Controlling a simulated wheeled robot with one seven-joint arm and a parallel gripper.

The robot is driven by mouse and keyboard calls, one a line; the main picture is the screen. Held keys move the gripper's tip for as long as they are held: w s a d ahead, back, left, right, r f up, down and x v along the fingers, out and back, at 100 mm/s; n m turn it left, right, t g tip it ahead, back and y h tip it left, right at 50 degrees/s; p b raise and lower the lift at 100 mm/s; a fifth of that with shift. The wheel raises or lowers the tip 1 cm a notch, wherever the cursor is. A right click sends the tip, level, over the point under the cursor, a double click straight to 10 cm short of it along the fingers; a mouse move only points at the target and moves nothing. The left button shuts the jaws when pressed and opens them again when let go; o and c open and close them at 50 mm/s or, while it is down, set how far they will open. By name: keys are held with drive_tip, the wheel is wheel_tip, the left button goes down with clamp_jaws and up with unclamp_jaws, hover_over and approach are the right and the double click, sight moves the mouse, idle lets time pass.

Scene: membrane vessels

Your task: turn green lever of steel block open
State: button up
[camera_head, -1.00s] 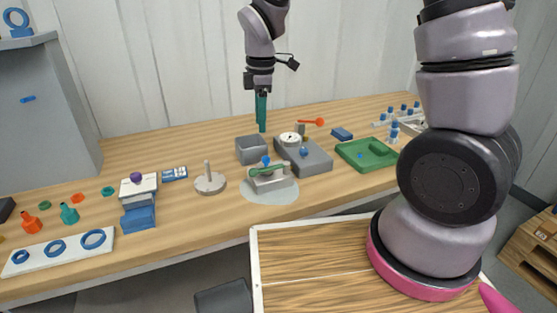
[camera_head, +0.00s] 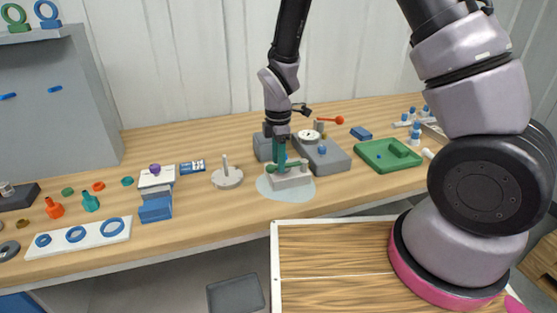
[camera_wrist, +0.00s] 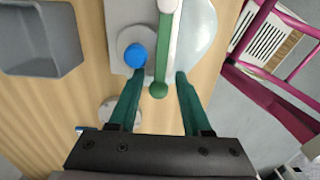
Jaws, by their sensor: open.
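The steel block (camera_head: 295,181) stands on a pale round mat (camera_head: 265,187) near the front edge of the table. In the wrist view the block (camera_wrist: 122,18) shows at top centre, with a blue knob (camera_wrist: 135,56) on it. Its green lever (camera_wrist: 163,48) runs down the picture to a rounded green end. My gripper (camera_head: 279,170) points down at the block, with teal fingers. In the wrist view my gripper (camera_wrist: 158,77) is open, with one finger on each side of the lever's end and a gap visible on both sides. In the head view the fingers hide part of the lever.
A grey open bin (camera_wrist: 40,38) is close to the block. A grey block with a gauge (camera_head: 326,157) stands behind it, and a green tray (camera_head: 372,160) is to the right. A round base with an upright peg (camera_head: 227,178) stands left of the mat.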

drive_tip(key=shift+f, duration=0.1)
clamp_jaws()
idle(1.4)
